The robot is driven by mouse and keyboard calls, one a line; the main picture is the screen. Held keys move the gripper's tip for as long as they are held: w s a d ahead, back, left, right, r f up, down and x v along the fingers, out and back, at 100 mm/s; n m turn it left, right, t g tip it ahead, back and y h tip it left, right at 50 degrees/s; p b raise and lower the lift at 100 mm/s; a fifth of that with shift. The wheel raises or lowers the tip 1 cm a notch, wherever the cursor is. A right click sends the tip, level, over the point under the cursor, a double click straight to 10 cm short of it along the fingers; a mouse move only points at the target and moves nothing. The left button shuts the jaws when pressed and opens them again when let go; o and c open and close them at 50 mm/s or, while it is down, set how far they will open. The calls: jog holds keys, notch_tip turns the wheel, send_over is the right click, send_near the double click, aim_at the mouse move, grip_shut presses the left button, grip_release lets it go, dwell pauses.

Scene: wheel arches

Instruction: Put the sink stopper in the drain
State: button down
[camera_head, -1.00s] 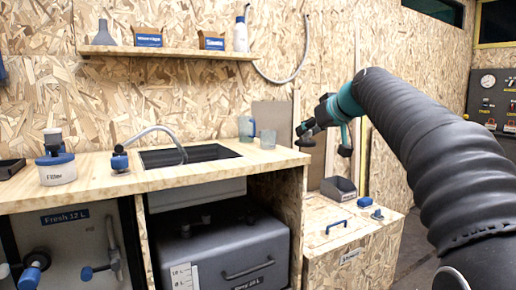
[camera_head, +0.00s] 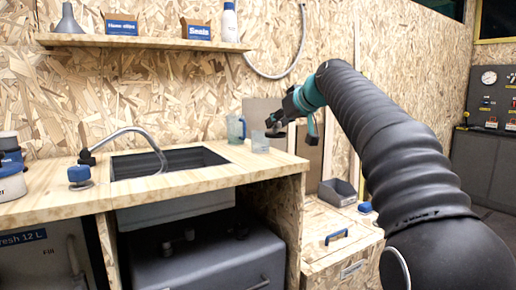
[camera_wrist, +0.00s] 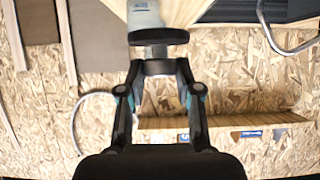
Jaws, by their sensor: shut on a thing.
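The sink stopper (camera_wrist: 158,37) is a dark round disc on a short grey stem. My gripper (camera_wrist: 158,66) is shut on the stem in the wrist view. In the head view the dark stopper (camera_head: 275,132) hangs at the tip of my gripper (camera_head: 285,117), in front of the wall and the clear cup. The sink (camera_head: 170,161) is a dark basin in the wooden counter, left of my gripper. Its near edge hides the floor of the basin, and the drain does not show. A sink corner (camera_wrist: 265,10) also shows in the wrist view.
A grey curved faucet (camera_head: 133,133) arches over the sink's left part. A blue jug (camera_head: 236,129) and a clear cup (camera_head: 260,141) stand at the counter's right end. A shelf (camera_head: 145,41) with a funnel, boxes and bottle hangs above. A grey bin (camera_head: 337,192) sits lower right.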

jog(key=a+f, duration=0.1)
jog(key=w+a+f, duration=0.1)
jog(key=a, duration=0.1)
jog(key=w+a+f, duration=0.1)
jog(key=a, duration=0.1)
jog(key=shift+a+f, duration=0.1)
jog(key=shift+f, duration=0.05)
jog(key=shift+f+b, duration=0.75)
jog(key=shift+f, duration=1.2)
jog(key=shift+f, duration=0.2)
jog(key=c, duration=0.8)
grip_release()
jog(key=shift+r, duration=0.1)
jog(key=shift+r, duration=0.15)
jog(key=v, duration=1.2)
jog(key=shift+b, duration=0.3)
